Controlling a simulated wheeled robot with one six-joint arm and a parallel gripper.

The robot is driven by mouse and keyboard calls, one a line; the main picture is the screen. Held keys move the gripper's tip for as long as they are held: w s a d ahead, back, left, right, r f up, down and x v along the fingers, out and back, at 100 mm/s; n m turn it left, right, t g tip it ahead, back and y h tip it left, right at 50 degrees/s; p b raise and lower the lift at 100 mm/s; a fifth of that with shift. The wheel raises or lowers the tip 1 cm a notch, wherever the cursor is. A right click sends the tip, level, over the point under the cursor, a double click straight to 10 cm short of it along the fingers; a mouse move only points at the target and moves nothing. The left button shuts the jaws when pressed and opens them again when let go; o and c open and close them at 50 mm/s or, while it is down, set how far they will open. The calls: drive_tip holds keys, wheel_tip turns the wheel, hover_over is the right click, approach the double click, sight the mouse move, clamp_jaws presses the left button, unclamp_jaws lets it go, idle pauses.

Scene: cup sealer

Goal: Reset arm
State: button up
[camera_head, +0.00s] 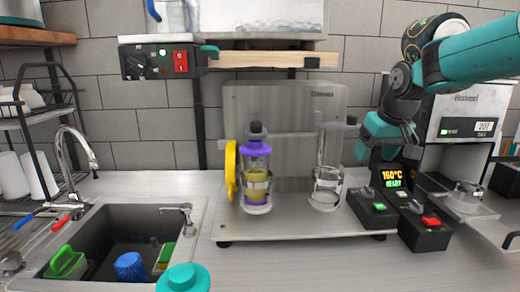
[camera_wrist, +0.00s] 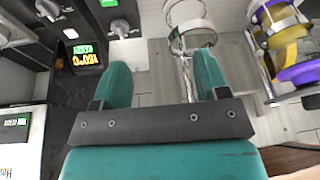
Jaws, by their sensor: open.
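My gripper (camera_head: 372,145) is on the right side of the head view, in front of the panel with the lit 160°C display (camera_head: 392,176). In the wrist view my gripper (camera_wrist: 162,72) shows two teal fingers spread apart with nothing held between them. A metal ring holder (camera_head: 326,190) stands left of and below my gripper; in the wrist view its rings (camera_wrist: 190,35) appear beyond the fingertips. A cup with a purple top and yellow contents (camera_head: 257,180) stands in another holder further left, and it also shows at the right of the wrist view (camera_wrist: 285,45).
Control boxes with a green button (camera_head: 380,207) and a red button (camera_head: 431,222) stand below my gripper. A white machine (camera_head: 465,125) stands behind my arm at the right. A sink (camera_head: 110,240) with a faucet is at the left. The front counter right of the sink is mostly clear.

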drive_tip(key=s+a+f+n+g+y, duration=0.1)
drive_tip(key=s+a, duration=0.3)
drive_tip(key=s, duration=0.7)
drive_tip(key=s+a+f+n+g+y, duration=0.1)
drive_tip(key=s+a, duration=0.4)
drive_tip(key=s, duration=0.6)
drive_tip(key=s+a+f+n+g+y, duration=0.1)
drive_tip(key=s+a+f+n, duration=0.2)
drive_tip(key=s, duration=0.8)
drive_tip(key=shift+s+a+g, duration=0.3)
drive_tip(key=shift+a+g, duration=0.1)
drive_tip(key=shift+a, duration=0.85)
